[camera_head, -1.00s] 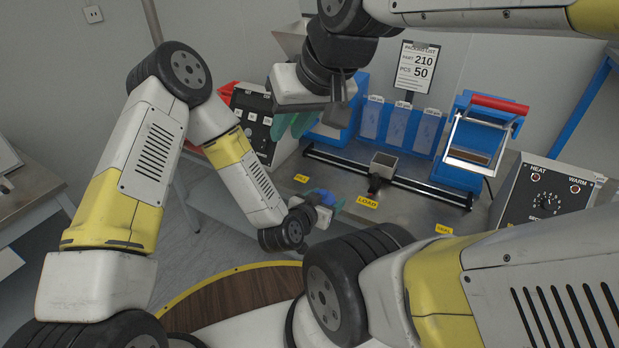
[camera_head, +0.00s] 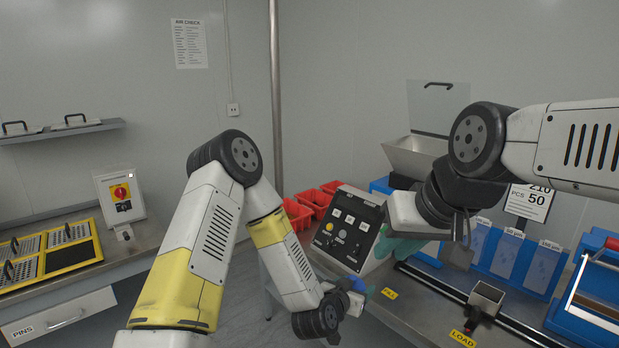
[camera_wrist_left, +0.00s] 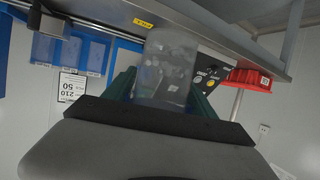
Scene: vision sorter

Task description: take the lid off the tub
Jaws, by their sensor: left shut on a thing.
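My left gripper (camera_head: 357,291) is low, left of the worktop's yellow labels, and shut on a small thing. In the left wrist view a clear grey piece (camera_wrist_left: 165,62), which looks like the tub, sits between its dark green fingers (camera_wrist_left: 160,92). In the head view a blue patch (camera_head: 352,284) shows at this gripper; I cannot tell if it is the lid. My right gripper (camera_head: 396,246), with teal fingers, hangs in front of the control box, above the bench. Its opening cannot be made out.
A control box (camera_head: 348,232) and red bins (camera_head: 298,214) stand behind my left gripper. Yellow trays (camera_head: 70,248) lie on the left bench.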

